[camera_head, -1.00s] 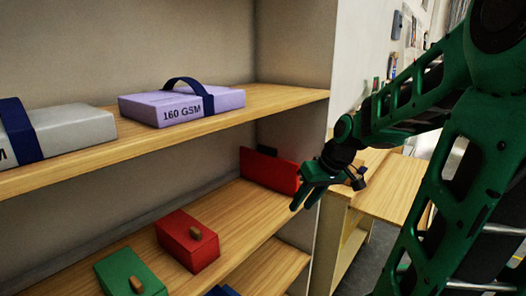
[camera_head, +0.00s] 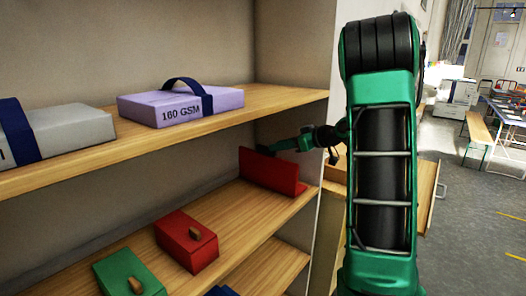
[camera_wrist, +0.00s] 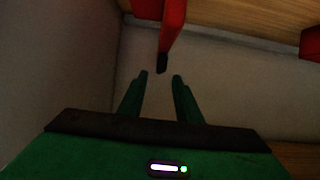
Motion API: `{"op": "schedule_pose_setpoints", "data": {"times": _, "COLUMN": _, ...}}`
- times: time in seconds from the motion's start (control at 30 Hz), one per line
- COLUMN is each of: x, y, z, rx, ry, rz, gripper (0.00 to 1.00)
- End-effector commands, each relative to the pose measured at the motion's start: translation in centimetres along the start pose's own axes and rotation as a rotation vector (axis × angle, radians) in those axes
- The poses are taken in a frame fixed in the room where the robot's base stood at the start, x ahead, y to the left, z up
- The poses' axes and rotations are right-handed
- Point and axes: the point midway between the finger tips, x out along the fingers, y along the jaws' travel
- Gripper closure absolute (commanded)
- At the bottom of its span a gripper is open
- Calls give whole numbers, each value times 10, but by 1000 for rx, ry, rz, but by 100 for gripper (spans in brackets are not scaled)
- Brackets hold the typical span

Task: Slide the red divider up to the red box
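The red divider (camera_head: 272,172) stands upright on the middle shelf near the right side wall, with a foot along its base. The red box (camera_head: 187,241), with a wooden knob, sits on the same shelf to its left, with a gap between them. My gripper (camera_head: 266,150) is at the divider's upper edge, on its wall side, fingers pointing left. In the wrist view, my gripper (camera_wrist: 160,75) has its two fingers apart with nothing between them. The divider (camera_wrist: 172,28) and its dark tab lie just beyond the fingertips. The red box (camera_wrist: 312,44) shows at the right edge.
A green box (camera_head: 128,274) is further left on the middle shelf. The upper shelf (camera_head: 268,98) holds a purple 160 GSM pack (camera_head: 180,107) and a grey pack (camera_head: 65,128) above. Bare shelf board lies between divider and red box. The side wall is close to my gripper.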

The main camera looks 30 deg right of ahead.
Motion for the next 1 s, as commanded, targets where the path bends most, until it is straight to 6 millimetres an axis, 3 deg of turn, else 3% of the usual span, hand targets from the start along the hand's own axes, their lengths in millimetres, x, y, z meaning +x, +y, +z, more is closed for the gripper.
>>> {"op": "schedule_pose_setpoints", "data": {"times": 0.2, "x": 40, "y": -2, "z": 0, "rx": -1, "ry": -2, "rz": -3, "gripper": 69}}
{"op": "schedule_pose_setpoints", "data": {"times": 0.4, "x": 63, "y": -1, "z": 0, "rx": -1, "ry": -2, "rz": -2, "gripper": 69}}
{"op": "schedule_pose_setpoints", "data": {"times": 0.83, "x": 70, "y": -1, "z": 0, "rx": -1, "ry": -1, "rz": 0, "gripper": 69}}
{"op": "schedule_pose_setpoints", "data": {"times": 0.97, "x": 70, "y": -1, "z": 0, "rx": -1, "ry": -1, "rz": 0, "gripper": 100}}
{"op": "schedule_pose_setpoints", "data": {"times": 1.0, "x": 70, "y": -1, "z": 0, "rx": -1, "ry": -1, "rz": 0, "gripper": 100}}
